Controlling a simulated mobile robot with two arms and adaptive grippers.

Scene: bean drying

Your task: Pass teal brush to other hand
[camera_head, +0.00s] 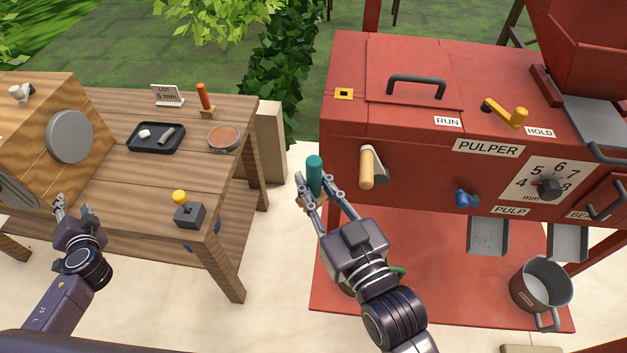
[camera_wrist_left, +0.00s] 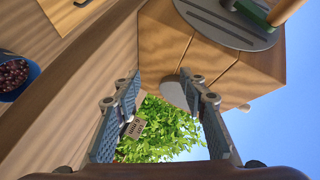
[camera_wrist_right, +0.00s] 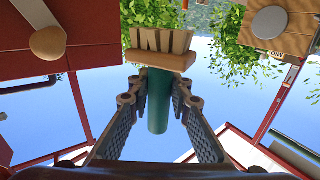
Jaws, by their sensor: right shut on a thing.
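The teal brush (camera_head: 314,174) is held up between the fingertips of my right gripper (camera_head: 318,196), in front of the red machine. In the right wrist view its teal handle (camera_wrist_right: 158,104) lies between the fingers, with the wooden head and pale bristles beyond the fingertips. My right gripper is shut on it. My left gripper (camera_head: 72,208) is far to the left, beside the wooden table and well apart from the brush. In the left wrist view its fingers (camera_wrist_left: 160,85) are spread with nothing between them.
The wooden table (camera_head: 130,185) carries a black tray (camera_head: 156,147), a bowl (camera_head: 223,150), a yellow-knobbed joystick box (camera_head: 188,213) and a wooden box machine (camera_head: 35,125). The red pulper (camera_head: 430,140) stands right, with a protruding wooden handle (camera_head: 367,168). A metal pot (camera_head: 526,300) stands lower right.

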